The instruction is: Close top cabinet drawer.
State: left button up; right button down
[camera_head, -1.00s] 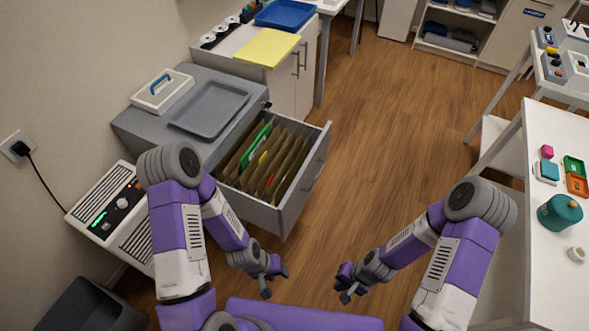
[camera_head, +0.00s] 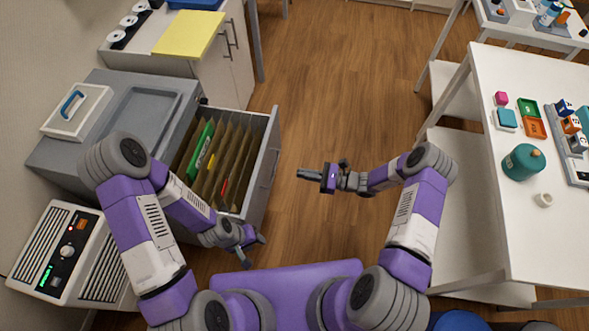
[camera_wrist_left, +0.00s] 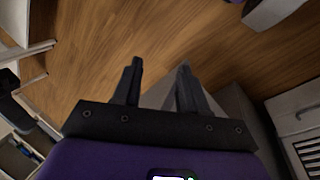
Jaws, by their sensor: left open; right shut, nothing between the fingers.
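The top drawer (camera_head: 262,165) of the grey cabinet (camera_head: 75,140) is pulled open toward the right in the head view. Its front panel stands well out from the cabinet, and green and brown hanging folders (camera_head: 215,150) fill it. My left gripper (camera_head: 256,250) is open and empty, low near the drawer's front lower corner and apart from it. In the left wrist view the two fingers (camera_wrist_left: 158,85) are spread with nothing between them. My right gripper (camera_head: 305,174) is shut and empty, over the floor to the right of the drawer front, pointing left toward it.
A grey tray (camera_head: 143,118) and a white box with a blue handle (camera_head: 77,110) lie on the cabinet top. A white heater-like unit (camera_head: 70,252) stands at lower left. A white table (camera_head: 520,210) with small items stands at right. Wooden floor (camera_head: 350,90) is clear between.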

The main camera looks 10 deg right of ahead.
aim_at(260, 167)
jog(key=b+x, duration=0.2)
jog(key=x, duration=0.9)
jog(key=shift+s+a+f, duration=0.1)
jog(key=shift+a, duration=0.5)
jog(key=shift+w+a, duration=0.1)
jog(key=shift+w, duration=0.15)
